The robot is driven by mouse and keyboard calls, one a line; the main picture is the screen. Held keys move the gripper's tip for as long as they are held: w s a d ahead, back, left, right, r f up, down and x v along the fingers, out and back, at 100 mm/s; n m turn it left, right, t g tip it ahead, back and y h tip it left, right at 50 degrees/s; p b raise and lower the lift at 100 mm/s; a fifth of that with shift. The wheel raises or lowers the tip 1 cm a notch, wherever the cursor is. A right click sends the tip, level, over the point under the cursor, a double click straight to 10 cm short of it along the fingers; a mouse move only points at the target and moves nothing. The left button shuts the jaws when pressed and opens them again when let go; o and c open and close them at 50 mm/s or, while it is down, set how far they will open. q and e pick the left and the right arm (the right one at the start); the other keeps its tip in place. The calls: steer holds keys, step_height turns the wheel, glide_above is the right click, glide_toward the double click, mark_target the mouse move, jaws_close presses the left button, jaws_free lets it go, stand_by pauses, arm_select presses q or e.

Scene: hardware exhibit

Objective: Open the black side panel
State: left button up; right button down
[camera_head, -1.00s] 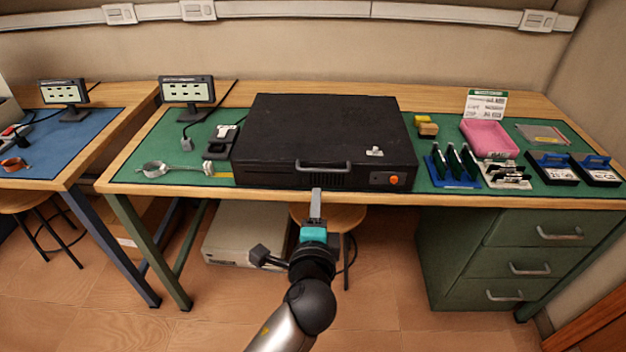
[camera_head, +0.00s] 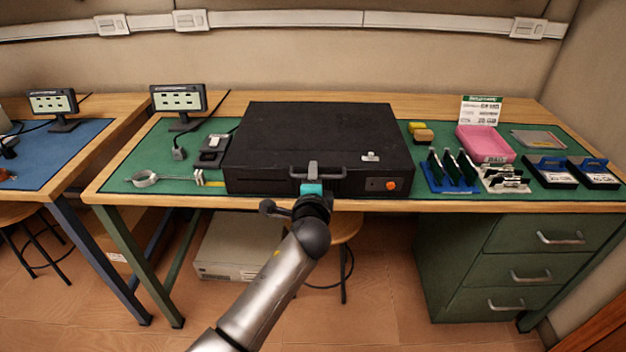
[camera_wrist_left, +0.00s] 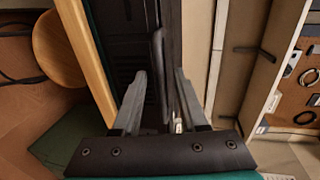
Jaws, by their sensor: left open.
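A black computer case (camera_head: 318,135) lies flat on the green mat, with its broad black panel facing up. A grey bar handle (camera_head: 334,171) runs along its front edge. The front face has an orange button (camera_head: 390,185). My left gripper (camera_head: 313,168) is at the handle, reaching in from the front. In the left wrist view, my left gripper (camera_wrist_left: 162,85) has its two fingers apart, with the dark handle (camera_wrist_left: 158,60) between them. I cannot tell whether either finger touches it. My right gripper is not in view.
Left of the case are a wrist strap (camera_head: 146,179) and a small monitor (camera_head: 178,100). Right of it are a pink tray (camera_head: 485,143), a blue card rack (camera_head: 452,172) and black boxes (camera_head: 551,171). A stool (camera_head: 343,229) stands under the bench (camera_head: 130,202).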

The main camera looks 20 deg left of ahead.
arm_select(q)
steer(key=shift+w+a, duration=0.15)
steer(key=shift+w, duration=0.2)
jaws_close()
stand_by(1.3)
